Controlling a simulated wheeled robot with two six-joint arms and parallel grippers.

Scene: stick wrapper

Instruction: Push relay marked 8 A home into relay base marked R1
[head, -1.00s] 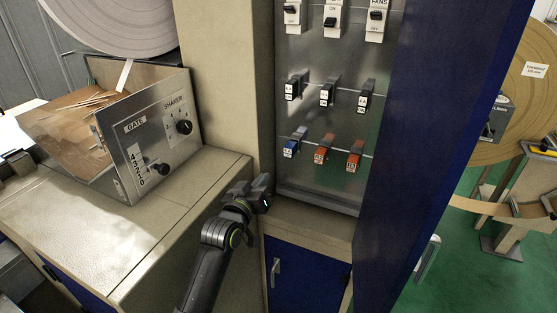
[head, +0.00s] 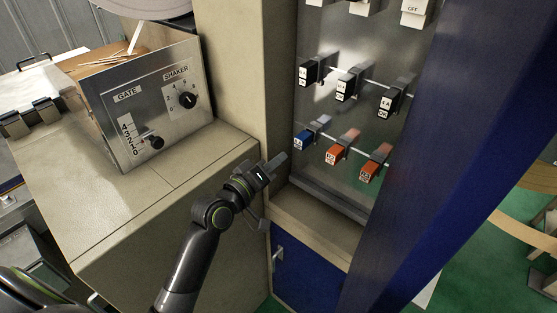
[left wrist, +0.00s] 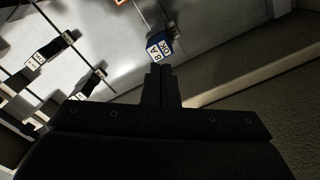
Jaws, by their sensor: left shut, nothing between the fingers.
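A blue relay (head: 303,141) with a white label stands at the left end of the lower row on the metal cabinet panel. In the left wrist view the blue relay (left wrist: 158,47) reads 8 A and lies just beyond the fingertips. My left gripper (head: 279,161) is shut and empty, below and left of it; in the wrist view the closed fingers (left wrist: 160,76) point at its labelled face. A small gap seems to remain, though contact is hard to judge. No R1 marking is readable, and the base behind the relay is mostly hidden. My right gripper is out of view.
Two orange-red relays (head: 335,154) (head: 371,170) stand to the right in the same row. Several black relays (head: 347,85) form the row above. A beige cabinet post (head: 238,70) and a gate and shaker control box (head: 160,105) stand left. A ledge (head: 320,222) lies below the panel.

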